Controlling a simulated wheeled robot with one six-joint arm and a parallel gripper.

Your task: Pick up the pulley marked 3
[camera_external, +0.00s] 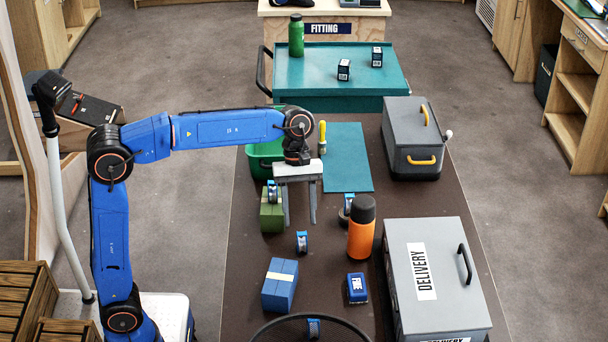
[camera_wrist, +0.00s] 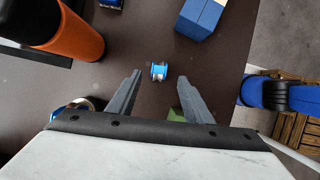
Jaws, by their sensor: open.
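Several small blue-and-silver pulleys are in view; I cannot read a 3 on any of them. One pulley (camera_external: 302,242) stands on the dark table just beyond my fingertips in the external view, and in the wrist view this pulley (camera_wrist: 158,71) appears between the finger lines. Another (camera_external: 272,191) is at the green box, one (camera_external: 347,208) is partly behind the orange bottle, and one (camera_external: 313,328) is at the front by a dark hoop. My gripper (camera_external: 299,218) points down, open and empty, above the table; its fingers also show in the wrist view (camera_wrist: 158,88).
The orange bottle (camera_external: 361,238) stands right of my gripper. A blue box (camera_external: 280,285), a small blue block (camera_external: 357,288) and a green box (camera_external: 272,216) are nearby. A grey delivery case (camera_external: 455,285) and grey toolbox (camera_external: 411,115) line the right. A teal mat (camera_external: 350,165) lies behind.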

